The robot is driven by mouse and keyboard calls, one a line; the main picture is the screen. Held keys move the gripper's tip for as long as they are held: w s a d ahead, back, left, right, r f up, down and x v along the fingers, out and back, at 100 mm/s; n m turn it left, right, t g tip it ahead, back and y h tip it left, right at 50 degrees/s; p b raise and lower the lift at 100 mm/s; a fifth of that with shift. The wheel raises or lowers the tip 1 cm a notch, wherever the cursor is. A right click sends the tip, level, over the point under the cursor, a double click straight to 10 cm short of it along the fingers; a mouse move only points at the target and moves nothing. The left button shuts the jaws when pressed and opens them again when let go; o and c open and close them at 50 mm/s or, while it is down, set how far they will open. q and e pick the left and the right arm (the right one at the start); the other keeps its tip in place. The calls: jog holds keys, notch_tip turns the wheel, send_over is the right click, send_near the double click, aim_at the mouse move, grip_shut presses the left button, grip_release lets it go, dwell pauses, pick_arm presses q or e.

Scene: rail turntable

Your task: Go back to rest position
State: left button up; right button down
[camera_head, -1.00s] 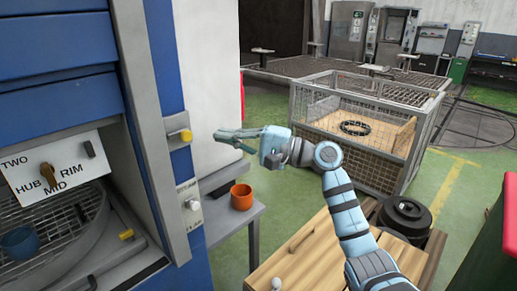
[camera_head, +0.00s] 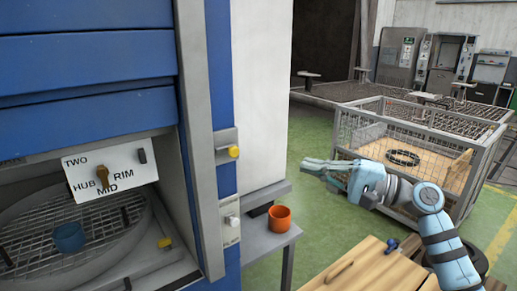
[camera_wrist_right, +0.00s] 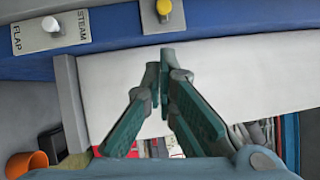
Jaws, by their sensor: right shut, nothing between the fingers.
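My right gripper (camera_head: 312,168) is shut and empty in the head view. It hangs in free air, right of the blue machine and above and to the right of the orange cup. In the right wrist view its teal fingers (camera_wrist_right: 158,85) come together at the tips with nothing between them. They point toward the machine's side, where a white knob (camera_wrist_right: 51,24) and a yellow knob (camera_wrist_right: 164,8) show. My left gripper is not in view.
The blue machine (camera_head: 90,50) stands at the left, with a blue cup (camera_head: 68,237) on its round grate. The orange cup (camera_head: 279,218) stands on a grey side table (camera_head: 262,243). A wire crate (camera_head: 440,130) stands behind my right arm. A wooden top (camera_head: 350,272) lies below the arm.

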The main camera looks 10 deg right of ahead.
jog(key=s+a+f+n+g+h, duration=0.2)
jog(key=s+a+f+h, duration=0.15)
jog(key=f, duration=0.75)
jog(key=s+a+f+n+g+h, duration=0.1)
jog(key=s+a+f+n+h, duration=0.3)
jog(key=f, duration=0.7)
jog(key=s+f+n+g+h, duration=0.15)
jog(key=s+f, duration=0.35)
jog(key=f, duration=0.6)
jog(key=s+d+f+n+g+h, duration=0.15)
jog(key=s+d+f+h, duration=0.3)
jog(key=s, duration=0.55)
jog(key=s+d+f+n+g+h, duration=0.1)
jog(key=s+d+f+g+h, duration=0.15)
jog(key=s+f, duration=0.45)
jog(key=s+d+f+p, duration=0.1)
jog(key=s+f, duration=0.1)
jog(key=f, duration=0.5)
jog(key=s+d+f+p, duration=0.1)
jog(key=s+f, duration=0.1)
jog(key=f, duration=0.5)
jog(key=s+d+f+m+g+p, duration=0.1)
jog(key=s+f+g, duration=0.1)
jog(key=s+f, duration=0.9)
jog(key=s, duration=0.3)
jog(key=shift+f, duration=0.25)
